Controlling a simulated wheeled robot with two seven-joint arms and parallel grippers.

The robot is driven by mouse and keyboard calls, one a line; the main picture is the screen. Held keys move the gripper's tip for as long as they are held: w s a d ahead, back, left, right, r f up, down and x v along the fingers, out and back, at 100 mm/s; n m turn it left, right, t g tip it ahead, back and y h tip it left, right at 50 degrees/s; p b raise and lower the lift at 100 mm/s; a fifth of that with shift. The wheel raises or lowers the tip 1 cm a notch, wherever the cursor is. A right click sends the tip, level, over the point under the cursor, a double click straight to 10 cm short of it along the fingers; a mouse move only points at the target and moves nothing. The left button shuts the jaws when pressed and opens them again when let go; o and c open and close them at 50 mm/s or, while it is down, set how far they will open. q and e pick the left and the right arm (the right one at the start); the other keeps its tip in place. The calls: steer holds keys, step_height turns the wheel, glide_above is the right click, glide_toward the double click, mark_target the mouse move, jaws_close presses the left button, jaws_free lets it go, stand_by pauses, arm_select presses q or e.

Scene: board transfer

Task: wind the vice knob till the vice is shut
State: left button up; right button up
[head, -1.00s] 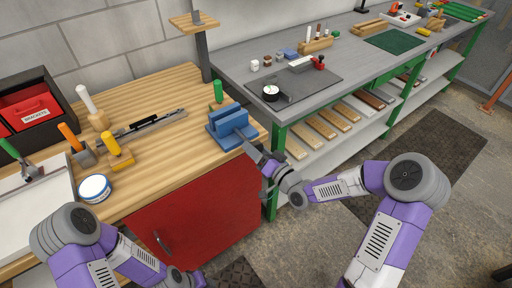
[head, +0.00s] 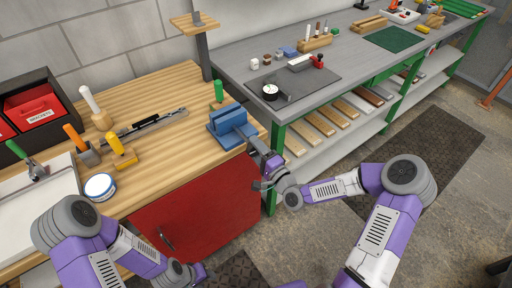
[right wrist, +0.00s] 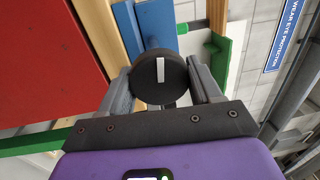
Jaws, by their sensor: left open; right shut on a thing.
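The blue vice (head: 226,122) sits at the right front corner of the wooden bench, and part of it shows blurred behind the knob in the right wrist view (right wrist: 158,22). The gap between its jaws is hard to judge. The vice knob, a black disc with a white mark (right wrist: 160,72), lies between the fingers of my right gripper (right wrist: 160,88), which is shut on it. The white mark stands nearly upright in that view. In the head view my right gripper (head: 262,158) reaches the vice's front side. My left gripper (head: 200,274) is low, away from the bench, open and empty.
A green-handled tool (head: 218,91) stands just behind the vice. A red cabinet (head: 195,205) is under the bench. A grey table (head: 345,65) stands close on the right.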

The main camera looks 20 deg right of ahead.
steer(key=shift+m, duration=0.6)
steer(key=shift+f, duration=0.1)
steer(key=o, duration=1)
steer(key=shift+o, duration=0.2)
steer(key=shift+s, duration=0.15)
steer(key=p+v, duration=0.1)
steer(key=v, duration=0.6)
steer(key=shift+s, duration=0.2)
